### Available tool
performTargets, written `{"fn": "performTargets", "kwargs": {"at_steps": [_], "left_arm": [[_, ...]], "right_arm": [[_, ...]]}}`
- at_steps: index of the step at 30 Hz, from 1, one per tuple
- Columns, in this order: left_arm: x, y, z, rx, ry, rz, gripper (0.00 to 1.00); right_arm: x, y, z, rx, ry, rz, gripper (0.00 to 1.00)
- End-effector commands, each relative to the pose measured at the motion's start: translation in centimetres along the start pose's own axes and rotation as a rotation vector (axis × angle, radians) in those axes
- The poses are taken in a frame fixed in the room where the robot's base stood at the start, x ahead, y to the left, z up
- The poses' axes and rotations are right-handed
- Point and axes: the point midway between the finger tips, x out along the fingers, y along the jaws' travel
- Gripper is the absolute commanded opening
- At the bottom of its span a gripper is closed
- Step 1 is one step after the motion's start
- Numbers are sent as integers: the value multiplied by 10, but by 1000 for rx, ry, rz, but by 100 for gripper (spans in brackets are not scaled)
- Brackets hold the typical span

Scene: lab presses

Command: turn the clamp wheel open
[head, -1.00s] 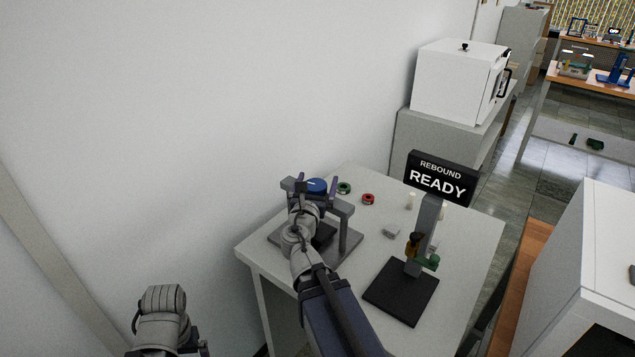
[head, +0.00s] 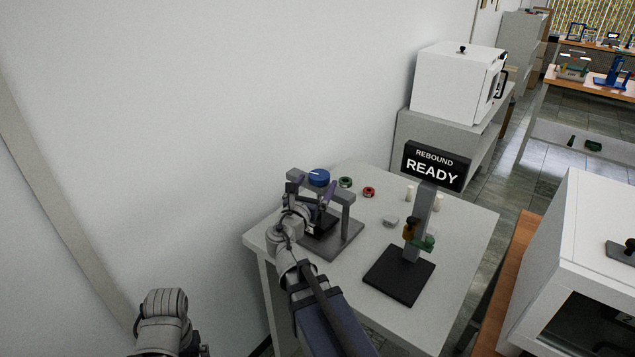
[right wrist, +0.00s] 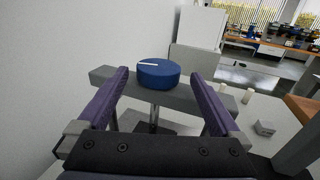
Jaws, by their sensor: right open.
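The blue clamp wheel (head: 319,177), round with a white mark, sits on the crossbar of a grey press frame (head: 346,218). The right wrist view shows the wheel (right wrist: 158,74) beyond my right gripper, with its white mark pointing left. My right gripper (right wrist: 158,80) is open and empty, its purple fingers spread left and right. The wheel appears in the gap between the fingertips, but they do not touch it. In the head view my right gripper (head: 322,203) is in front of and below the wheel, partly hiding the frame. My left gripper is not visible.
A black sign (head: 436,166) reads REBOUND READY. A stand with a black base (head: 399,276) is at the table's right front. Green (head: 345,182) and red (head: 369,192) rings and a small grey block (head: 391,222) lie on the table (head: 455,262). A wall runs behind.

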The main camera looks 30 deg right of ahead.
Motion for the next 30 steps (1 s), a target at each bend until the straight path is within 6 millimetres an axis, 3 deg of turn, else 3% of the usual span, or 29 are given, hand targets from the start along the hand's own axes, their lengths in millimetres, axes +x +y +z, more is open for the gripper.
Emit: {"fn": "performTargets", "kwargs": {"at_steps": [1, 6, 15, 24, 30], "left_arm": [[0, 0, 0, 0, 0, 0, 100], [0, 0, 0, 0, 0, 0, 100], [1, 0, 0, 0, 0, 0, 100], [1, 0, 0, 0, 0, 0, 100], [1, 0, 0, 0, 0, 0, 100]], "right_arm": [[9, 12, 0, 0, 0, -52, 100], [13, 25, -1, 0, 0, -270, 100], [-13, 46, -1, 0, 0, -570, 100], [-27, 50, -1, 0, 0, -659, 100], [-18, 41, -1, 0, 0, -661, 100]]}}
